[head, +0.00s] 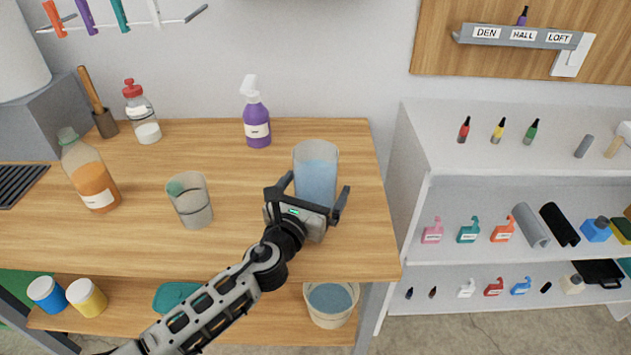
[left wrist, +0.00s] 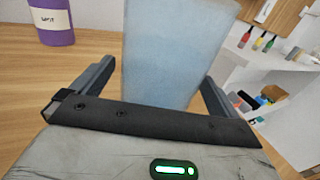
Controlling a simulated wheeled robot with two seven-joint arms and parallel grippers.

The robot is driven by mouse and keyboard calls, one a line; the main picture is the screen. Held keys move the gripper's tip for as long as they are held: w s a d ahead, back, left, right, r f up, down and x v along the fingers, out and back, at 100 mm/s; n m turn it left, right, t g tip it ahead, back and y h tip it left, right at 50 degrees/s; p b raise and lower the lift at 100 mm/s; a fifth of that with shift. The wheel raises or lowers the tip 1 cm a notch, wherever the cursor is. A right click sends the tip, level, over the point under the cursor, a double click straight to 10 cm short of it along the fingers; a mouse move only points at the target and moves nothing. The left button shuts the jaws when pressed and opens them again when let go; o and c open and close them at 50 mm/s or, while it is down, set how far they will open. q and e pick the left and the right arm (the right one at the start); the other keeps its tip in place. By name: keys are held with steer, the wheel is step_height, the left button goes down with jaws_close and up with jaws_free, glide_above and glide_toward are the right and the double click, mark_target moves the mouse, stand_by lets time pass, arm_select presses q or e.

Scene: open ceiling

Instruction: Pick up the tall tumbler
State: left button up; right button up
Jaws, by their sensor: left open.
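The tall tumbler (head: 316,165) is a clear glass with pale blue contents, standing upright on the wooden table near its right end. It also fills the middle of the left wrist view (left wrist: 172,50). My left gripper (head: 313,188) is open, with one finger on each side of the tumbler's lower part. In the left wrist view, gaps show between the fingers (left wrist: 158,80) and the glass. The gripper body hides the tumbler's base in the head view. My right gripper is not in view.
A shorter glass (head: 190,203) stands left of my gripper. A purple spray bottle (head: 256,122) stands behind, with an orange bottle (head: 90,175) and a red-capped bottle (head: 141,113) farther left. A white shelf unit (head: 415,165) stands right of the table (head: 240,245).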

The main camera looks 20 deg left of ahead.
arm_select(q)
steer(key=shift+w+d, duration=0.1)
steer(key=shift+w, duration=0.5)
steer(key=c, duration=1.4)
steer(key=shift+r, duration=0.1)
steer(key=shift+c, duration=0.2)
steer(key=shift+r, duration=0.2)
